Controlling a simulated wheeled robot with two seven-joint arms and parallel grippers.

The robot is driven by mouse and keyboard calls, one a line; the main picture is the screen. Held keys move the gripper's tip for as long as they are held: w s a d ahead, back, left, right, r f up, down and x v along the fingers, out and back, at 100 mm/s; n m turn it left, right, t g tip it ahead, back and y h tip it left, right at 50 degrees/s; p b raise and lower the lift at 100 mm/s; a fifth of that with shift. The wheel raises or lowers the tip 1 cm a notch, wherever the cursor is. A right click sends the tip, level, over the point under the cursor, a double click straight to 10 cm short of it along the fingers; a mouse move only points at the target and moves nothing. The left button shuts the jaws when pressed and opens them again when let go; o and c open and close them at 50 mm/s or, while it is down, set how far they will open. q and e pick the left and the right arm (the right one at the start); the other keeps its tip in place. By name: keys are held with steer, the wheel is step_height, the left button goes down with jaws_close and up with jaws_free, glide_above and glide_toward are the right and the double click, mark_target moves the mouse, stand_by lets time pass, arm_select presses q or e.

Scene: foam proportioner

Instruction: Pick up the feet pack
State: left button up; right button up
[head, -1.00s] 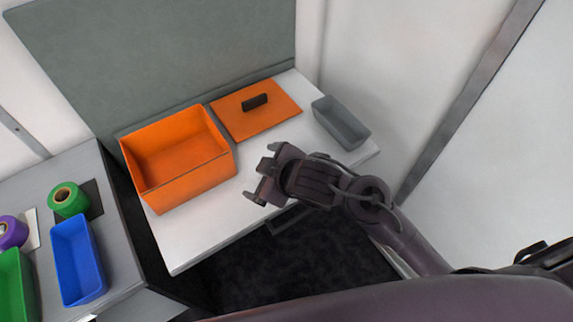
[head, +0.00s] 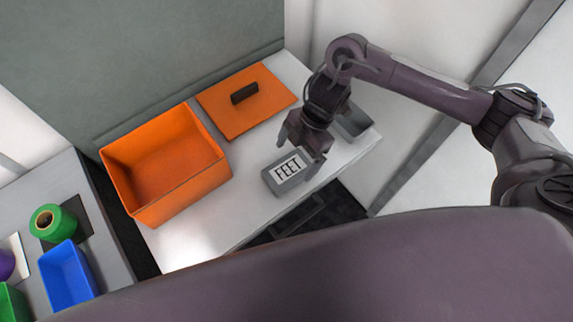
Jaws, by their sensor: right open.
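The feet pack (head: 287,172) is a small grey block with a white label reading "FEET" on top. It sits on the white worktop (head: 215,222) to the right of the orange bin. My right gripper (head: 298,153) is open at the pack's far right side, pointing down, with one finger near its back edge and the other near its right end. I cannot tell whether the fingers touch it. My left gripper is out of view.
An open orange bin (head: 165,165) stands left of the pack. An orange lid (head: 225,115) with a dark handle (head: 244,94) lies behind. A grey tray (head: 352,123) is partly hidden behind my right gripper. Blue bin (head: 68,275) and green roll (head: 47,223) are on the left table.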

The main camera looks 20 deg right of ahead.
mark_target(288, 168)
steer(key=x, duration=0.2)
steer(key=p+x, duration=0.1)
steer(key=x, duration=0.1)
steer(key=shift+s+a+f+p, duration=0.2)
steer(key=shift+a+p, duration=0.1)
steer(key=shift+a, duration=0.1)
steer(key=shift+a+f, duration=0.1)
steer(key=shift+f, duration=0.2)
steer(key=shift+c, duration=0.2)
steer(key=c, duration=1)
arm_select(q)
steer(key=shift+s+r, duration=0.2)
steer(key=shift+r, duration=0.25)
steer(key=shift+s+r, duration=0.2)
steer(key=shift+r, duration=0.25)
arm_select(e)
steer(key=shift+c, duration=0.6)
